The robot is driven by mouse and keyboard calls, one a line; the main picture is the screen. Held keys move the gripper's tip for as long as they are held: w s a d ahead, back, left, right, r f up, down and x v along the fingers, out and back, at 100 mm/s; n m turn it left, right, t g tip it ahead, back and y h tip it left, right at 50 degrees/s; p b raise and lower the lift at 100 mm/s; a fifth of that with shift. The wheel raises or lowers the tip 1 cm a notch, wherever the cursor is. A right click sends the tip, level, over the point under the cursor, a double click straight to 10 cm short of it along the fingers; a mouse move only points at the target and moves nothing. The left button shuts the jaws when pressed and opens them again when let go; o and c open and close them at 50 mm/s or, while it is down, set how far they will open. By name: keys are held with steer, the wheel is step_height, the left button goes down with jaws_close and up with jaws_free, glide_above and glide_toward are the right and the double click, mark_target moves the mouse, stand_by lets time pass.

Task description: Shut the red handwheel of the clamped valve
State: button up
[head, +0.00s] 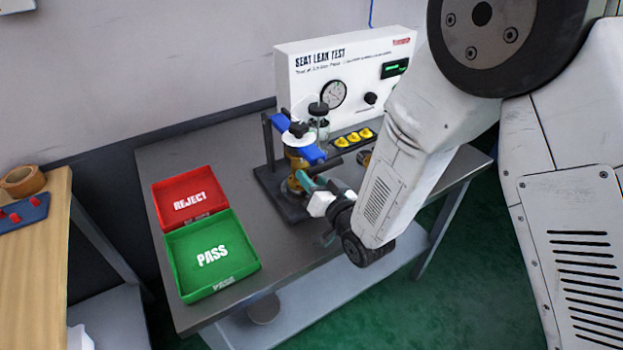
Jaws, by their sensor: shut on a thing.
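The brass valve (296,163) is held upright in a clamp stand with blue jaws (312,154) on the grey bench. My gripper (303,182), with teal fingers and a white body, reaches in from the right at the front of the valve. Its fingertips are at the valve's lower front and are shut on a part there. The red handwheel cannot be made out; my fingers and wrist cover the spot where they grip.
The white seat leak test panel (345,68), with gauge and display, stands behind the clamp. Yellow-topped parts (353,137) lie right of the valve. A red REJECT tray (190,198) and green PASS tray (212,254) occupy the bench's left. A wooden table (35,270) is further left.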

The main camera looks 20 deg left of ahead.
steer(key=shift+m, duration=0.8)
steer(key=o, duration=1)
steer(key=shift+c, duration=0.2)
steer(key=v, duration=0.8)
